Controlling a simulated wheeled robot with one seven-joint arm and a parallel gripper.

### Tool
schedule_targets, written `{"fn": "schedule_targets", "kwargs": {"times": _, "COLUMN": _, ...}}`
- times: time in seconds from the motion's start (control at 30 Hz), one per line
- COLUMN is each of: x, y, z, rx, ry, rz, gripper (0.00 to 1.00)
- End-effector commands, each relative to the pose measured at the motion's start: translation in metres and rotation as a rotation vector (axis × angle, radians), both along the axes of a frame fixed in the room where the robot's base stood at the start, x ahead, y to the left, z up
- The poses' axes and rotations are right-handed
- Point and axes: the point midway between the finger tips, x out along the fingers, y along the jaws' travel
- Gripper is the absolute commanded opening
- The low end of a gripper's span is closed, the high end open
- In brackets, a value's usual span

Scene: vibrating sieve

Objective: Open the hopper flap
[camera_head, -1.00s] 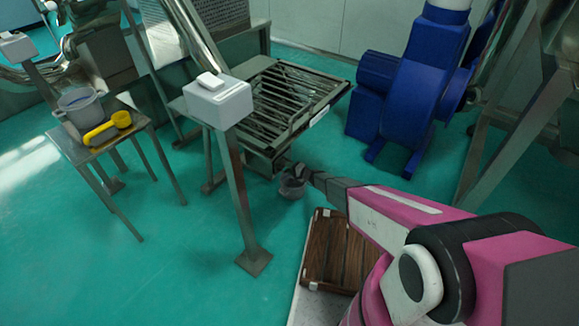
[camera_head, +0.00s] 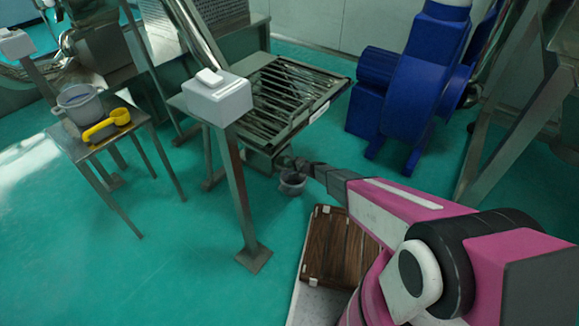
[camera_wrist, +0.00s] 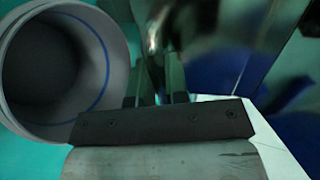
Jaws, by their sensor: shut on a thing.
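My gripper (camera_head: 292,163) is at the low front corner of the sieve machine (camera_head: 290,90) in the head view, small and dark there. In the wrist view its two dark fingers (camera_wrist: 156,88) are closed around a shiny metal part (camera_wrist: 155,45), apparently part of the hopper flap. The fingers hide most of the grip, and I cannot tell how far the flap is open. A grey bucket (camera_head: 292,184) shows just below my gripper in the head view. In the wrist view the bucket (camera_wrist: 112,70), with a blue line inside, is left of the fingers and looks empty.
A white control box (camera_head: 218,98) stands on a metal post left of the machine. A small table (camera_head: 92,150) holds a pot (camera_head: 80,104) and a yellow scoop (camera_head: 107,125). A blue machine (camera_head: 410,85) stands at right. A wooden pallet (camera_head: 338,250) lies near my arm.

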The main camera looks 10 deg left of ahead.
Motion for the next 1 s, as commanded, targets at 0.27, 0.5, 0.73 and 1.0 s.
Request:
{"fn": "schedule_targets", "kwargs": {"times": 0.27, "x": -0.006, "y": -0.011, "z": 0.012, "rx": -0.139, "ry": 0.057, "rz": 0.001, "gripper": 0.00}}
{"fn": "schedule_targets", "kwargs": {"times": 0.5, "x": -0.009, "y": -0.020, "z": 0.022, "rx": -0.172, "ry": 0.069, "rz": -0.003, "gripper": 0.00}}
{"fn": "schedule_targets", "kwargs": {"times": 0.73, "x": -0.008, "y": -0.020, "z": 0.022, "rx": -0.170, "ry": 0.069, "rz": -0.002, "gripper": 0.00}}
{"fn": "schedule_targets", "kwargs": {"times": 1.0, "x": -0.008, "y": -0.019, "z": 0.022, "rx": -0.170, "ry": 0.068, "rz": -0.002, "gripper": 0.39}}
